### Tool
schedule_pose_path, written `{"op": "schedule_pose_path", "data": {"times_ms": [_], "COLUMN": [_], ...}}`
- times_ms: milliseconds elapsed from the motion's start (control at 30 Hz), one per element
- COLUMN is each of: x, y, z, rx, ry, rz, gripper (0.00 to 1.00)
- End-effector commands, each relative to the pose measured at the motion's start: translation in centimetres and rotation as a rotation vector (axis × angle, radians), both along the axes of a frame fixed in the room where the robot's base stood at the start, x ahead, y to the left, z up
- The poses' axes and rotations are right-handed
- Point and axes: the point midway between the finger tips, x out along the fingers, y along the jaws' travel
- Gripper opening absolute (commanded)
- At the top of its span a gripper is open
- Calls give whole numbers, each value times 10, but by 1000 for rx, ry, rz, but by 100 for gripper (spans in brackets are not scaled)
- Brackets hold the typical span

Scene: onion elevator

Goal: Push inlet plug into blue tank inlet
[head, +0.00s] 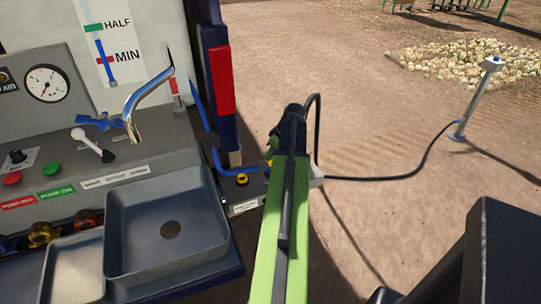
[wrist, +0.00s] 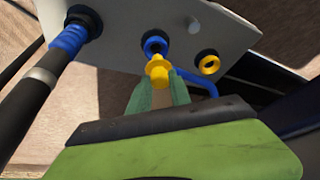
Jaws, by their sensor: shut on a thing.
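My gripper (wrist: 160,92) is shut on the yellow inlet plug (wrist: 158,70) in the wrist view; its green fingers clasp the plug's lower end. The plug's tip points up at the blue-ringed tank inlet (wrist: 155,44) on the grey panel. The plug overlaps the lower edge of this inlet in the picture; I cannot tell whether they touch. The inlet's dark opening still shows above the tip. In the head view my arm hides the gripper, the plug and the blue inlet.
A yellow-ringed port (wrist: 208,63) sits right of the blue inlet. A black hose with a blue connector (wrist: 68,40) is joined to the panel at left. In the head view, a grey sink (head: 165,225) stands left of my arm and a hose post (head: 478,98) stands at right.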

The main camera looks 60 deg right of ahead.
Motion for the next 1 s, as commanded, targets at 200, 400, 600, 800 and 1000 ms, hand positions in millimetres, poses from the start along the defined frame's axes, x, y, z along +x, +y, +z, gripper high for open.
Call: {"op": "schedule_pose_path", "data": {"times_ms": [200, 400, 600, 800, 1000], "x": [-2, -2, -2, -3, -3], "y": [0, 0, -1, -1, -1], "z": [-2, -2, -5, -11, -17], "rx": [0, 0, 0, 0, 0], "ry": [0, 0, 0, 0, 0], "rz": [-1, -1, -1, -1, -2], "gripper": [0, 0, 0, 0, 0]}}
